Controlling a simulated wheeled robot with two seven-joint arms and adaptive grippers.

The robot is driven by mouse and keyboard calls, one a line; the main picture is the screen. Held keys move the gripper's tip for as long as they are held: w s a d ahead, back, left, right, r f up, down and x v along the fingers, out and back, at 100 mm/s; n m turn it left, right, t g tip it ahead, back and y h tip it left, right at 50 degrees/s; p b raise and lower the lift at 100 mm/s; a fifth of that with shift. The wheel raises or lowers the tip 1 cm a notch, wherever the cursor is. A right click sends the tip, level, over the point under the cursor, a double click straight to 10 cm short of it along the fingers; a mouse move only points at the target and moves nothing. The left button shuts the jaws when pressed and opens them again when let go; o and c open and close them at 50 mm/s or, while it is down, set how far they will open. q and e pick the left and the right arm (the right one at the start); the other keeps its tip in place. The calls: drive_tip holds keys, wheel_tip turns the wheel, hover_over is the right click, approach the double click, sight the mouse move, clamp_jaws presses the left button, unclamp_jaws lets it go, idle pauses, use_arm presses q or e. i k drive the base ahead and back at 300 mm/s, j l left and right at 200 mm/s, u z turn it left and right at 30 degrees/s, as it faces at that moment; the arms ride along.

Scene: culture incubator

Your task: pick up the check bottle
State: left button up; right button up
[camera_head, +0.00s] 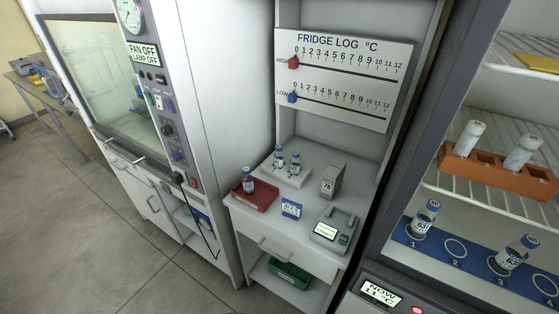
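No bottle in view has a label that I can read as "check", so I cannot tell which one is the check bottle. A small dark bottle (248,181) stands in a red tray (263,195) on the white cabinet top. Two similar bottles (279,158) and (295,164) stand in a white holder (293,178) behind it. In the open fridge at right, a bottle marked 63 (424,220) stands at spot 1 of a blue strip (453,267), and another bottle (516,254) stands at spot 3. Neither of my grippers shows.
A grey box (332,180), a blue sign (291,209) and a grey device with a display (334,230) share the cabinet top. An orange rack (477,171) with white-capped bottles is on the fridge shelf above. Open floor (70,230) lies at left.

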sight(278, 155)
drive_tip(key=j+z, duration=0.9)
drive_tip(key=l, duration=0.1)
